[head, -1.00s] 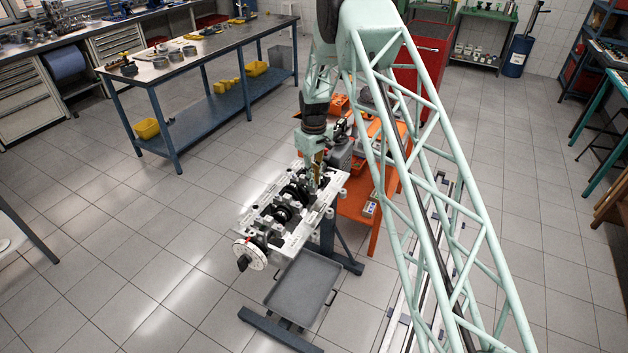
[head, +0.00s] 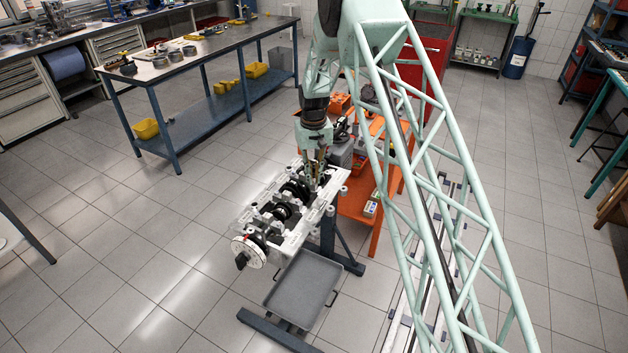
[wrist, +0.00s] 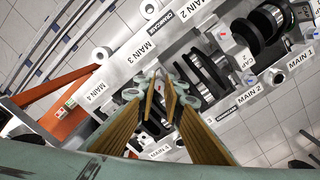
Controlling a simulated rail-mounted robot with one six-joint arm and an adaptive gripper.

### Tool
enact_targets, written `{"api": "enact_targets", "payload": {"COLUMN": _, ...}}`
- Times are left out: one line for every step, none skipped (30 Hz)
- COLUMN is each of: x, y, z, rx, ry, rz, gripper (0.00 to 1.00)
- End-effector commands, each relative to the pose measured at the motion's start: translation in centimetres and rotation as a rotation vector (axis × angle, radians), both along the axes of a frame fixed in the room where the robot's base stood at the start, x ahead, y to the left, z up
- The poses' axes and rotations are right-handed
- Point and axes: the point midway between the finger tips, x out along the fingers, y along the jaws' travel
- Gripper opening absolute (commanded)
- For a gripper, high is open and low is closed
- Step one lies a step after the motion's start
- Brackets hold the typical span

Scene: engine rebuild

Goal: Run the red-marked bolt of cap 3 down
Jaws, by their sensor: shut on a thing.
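The engine block (head: 318,215) lies crank side up on its stand, with black crankshaft throws and pale caps along it. My gripper (head: 316,182) points down at the block's far half. In the wrist view my gripper (wrist: 156,84) has its long tan-faced fingers converging between the MAIN 3 label (wrist: 142,53) and the crankshaft (wrist: 203,75). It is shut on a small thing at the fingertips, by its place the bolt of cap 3. The fingers hide most of it, and no red mark shows on it. Cap 3's own label is not readable.
CAP 2 (wrist: 241,60) stands beside the crankshaft, with a red mark near it. An orange bench (head: 362,205) stands close to the block's right side. A grey tray (head: 304,290) sits low below the block. The floor to the left is clear.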

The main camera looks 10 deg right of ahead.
Motion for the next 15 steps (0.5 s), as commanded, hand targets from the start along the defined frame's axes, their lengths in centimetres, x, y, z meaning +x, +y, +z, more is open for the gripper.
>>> {"api": "enact_targets", "payload": {"x": 0.07, "y": 0.02, "z": -0.05, "rx": 0.0, "ry": -0.002, "rz": -0.033, "gripper": 0.0}}
{"api": "enact_targets", "payload": {"x": 0.08, "y": 0.03, "z": -0.03, "rx": 0.0, "ry": -0.002, "rz": -0.057, "gripper": 0.0}}
{"api": "enact_targets", "payload": {"x": 0.09, "y": 0.04, "z": -0.02, "rx": 0.0, "ry": -0.002, "rz": -0.088, "gripper": 0.0}}
{"api": "enact_targets", "payload": {"x": 0.09, "y": 0.05, "z": 0.0, "rx": 0.0, "ry": -0.002, "rz": -0.111, "gripper": 0.0}}
{"api": "enact_targets", "payload": {"x": 0.1, "y": 0.07, "z": 0.01, "rx": 0.0, "ry": -0.004, "rz": -0.134, "gripper": 0.0}}
{"api": "enact_targets", "payload": {"x": 0.11, "y": 0.08, "z": 0.02, "rx": 0.0, "ry": -0.004, "rz": -0.165, "gripper": 0.0}}
{"api": "enact_targets", "payload": {"x": 0.12, "y": 0.09, "z": 0.03, "rx": 0.0, "ry": -0.004, "rz": -0.187, "gripper": 0.0}}
{"api": "enact_targets", "payload": {"x": 0.12, "y": 0.1, "z": 0.03, "rx": 0.0, "ry": -0.004, "rz": -0.211, "gripper": 0.0}}
{"api": "enact_targets", "payload": {"x": 0.12, "y": 0.11, "z": 0.04, "rx": 0.0, "ry": -0.004, "rz": -0.24, "gripper": 0.0}}
{"api": "enact_targets", "payload": {"x": 0.12, "y": 0.12, "z": 0.05, "rx": 0.001, "ry": -0.004, "rz": -0.26, "gripper": 0.0}}
{"api": "enact_targets", "payload": {"x": 0.13, "y": 0.13, "z": 0.05, "rx": 0.001, "ry": -0.004, "rz": -0.281, "gripper": 0.0}}
{"api": "enact_targets", "payload": {"x": 0.13, "y": 0.13, "z": 0.06, "rx": 0.001, "ry": -0.004, "rz": -0.307, "gripper": 0.0}}
{"api": "enact_targets", "payload": {"x": 0.13, "y": 0.14, "z": 0.06, "rx": 0.001, "ry": -0.004, "rz": -0.326, "gripper": 0.0}}
{"api": "enact_targets", "payload": {"x": 0.13, "y": 0.15, "z": 0.07, "rx": 0.001, "ry": -0.004, "rz": -0.343, "gripper": 0.0}}
{"api": "enact_targets", "payload": {"x": 0.13, "y": 0.16, "z": 0.08, "rx": 0.001, "ry": -0.004, "rz": -0.366, "gripper": 0.0}}
